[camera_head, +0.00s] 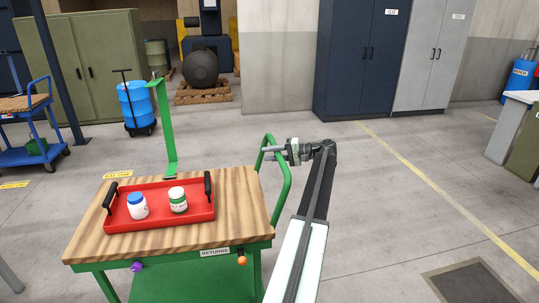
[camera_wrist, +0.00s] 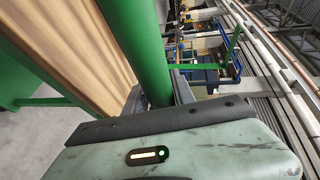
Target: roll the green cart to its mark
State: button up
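The green cart (camera_head: 190,261) has a wooden top (camera_head: 243,203) and stands at lower left in the head view. A label reading RETURNS (camera_head: 215,252) is on its front edge. Its curved green handle (camera_head: 285,190) rises at the right end. My gripper (camera_head: 272,152) is at the upper part of this handle. In the wrist view, the handle bar (camera_wrist: 146,50) runs between my two fingers and fills the gap, so my gripper appears shut on it. A yellow floor label (camera_head: 117,174) lies beyond the cart; I cannot tell whether it is the cart's mark.
A red tray (camera_head: 160,222) with two white jars rests on the cart. A green upright post (camera_head: 163,130) stands at its far edge. A blue barrel (camera_head: 136,104), a blue trolley (camera_head: 35,155) and cabinets stand beyond. A dark floor mat (camera_head: 471,284) lies right; floor between is clear.

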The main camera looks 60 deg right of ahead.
jog(key=shift+o, duration=0.9)
jog(key=shift+w, duration=0.1)
jog(key=p+v, duration=0.1)
jog(key=v, duration=0.7)
